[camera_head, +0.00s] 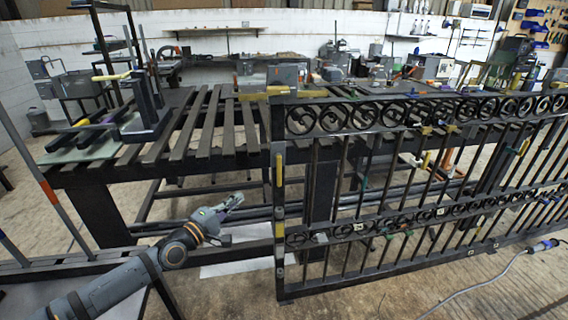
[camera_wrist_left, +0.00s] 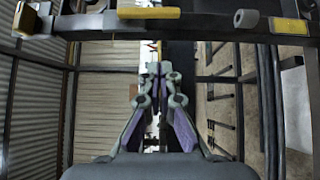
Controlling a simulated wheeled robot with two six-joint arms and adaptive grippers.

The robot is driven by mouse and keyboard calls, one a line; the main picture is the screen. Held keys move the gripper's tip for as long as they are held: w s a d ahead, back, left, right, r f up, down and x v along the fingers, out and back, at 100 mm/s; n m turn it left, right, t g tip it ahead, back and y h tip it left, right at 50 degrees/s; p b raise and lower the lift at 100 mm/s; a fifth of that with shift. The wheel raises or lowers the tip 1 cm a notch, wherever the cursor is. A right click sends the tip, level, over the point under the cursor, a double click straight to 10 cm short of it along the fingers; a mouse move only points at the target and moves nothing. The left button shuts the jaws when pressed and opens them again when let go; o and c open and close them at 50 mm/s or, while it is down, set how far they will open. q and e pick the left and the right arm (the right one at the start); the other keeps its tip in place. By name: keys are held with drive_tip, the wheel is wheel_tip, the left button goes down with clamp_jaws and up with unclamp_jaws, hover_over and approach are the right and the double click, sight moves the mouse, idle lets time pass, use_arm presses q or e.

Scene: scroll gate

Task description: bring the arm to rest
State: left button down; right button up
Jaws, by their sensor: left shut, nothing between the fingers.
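My left arm (camera_head: 120,284) reaches in from the lower left of the head view. My left gripper (camera_head: 232,203) is in front of the bench's lower frame, left of the gate's end post, and points up and to the right. Its fingers look together with nothing between them. The same gripper (camera_wrist_left: 157,72) shows in the left wrist view, with purple finger pads and its tips meeting. The black scroll gate (camera_head: 284,230) stands upright on the right, apart from the gripper. My right gripper is not in view.
A slatted work bench (camera_head: 95,205) stands behind the gripper. Yellow clamps (camera_head: 282,92) sit at the gate's top left corner. A grey power tool (camera_head: 541,246) with a cable lies on the floor at right. Open floor (camera_head: 370,298) lies in front of the gate.

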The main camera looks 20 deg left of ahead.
use_arm(q)
drive_tip(key=s+d+f+m+g, duration=0.8)
drive_tip(key=s+d+f+m, duration=0.4)
drive_tip(key=d+f, duration=0.3)
drive_tip(key=s+a+f+m+g+y, duration=0.2)
drive_tip(key=s+g+y, duration=0.1)
drive_tip(key=s, duration=0.4)
drive_tip(key=s+a+f+m+g+y, duration=0.1)
drive_tip(key=s+a+m+g+y, duration=0.15)
drive_tip(key=s, duration=0.45)
drive_tip(key=s+a+f+g, duration=0.1)
drive_tip(key=s+a+f, duration=0.15)
drive_tip(key=f, duration=1.45)
drive_tip(key=s+a+f+g, duration=0.1)
drive_tip(key=s+f, duration=0.3)
drive_tip(key=f, duration=1.3)
drive_tip(key=s+f, duration=0.7)
drive_tip(key=s, duration=0.4)
drive_tip(key=a+p+v, duration=0.1)
drive_tip(key=p+v, duration=1.2)
drive_tip(key=p, duration=0.2)
drive_tip(key=shift+s+a+r+g, duration=0.2)
drive_tip(key=shift+a+g, duration=0.2)
drive_tip(key=shift+g, duration=0.05)
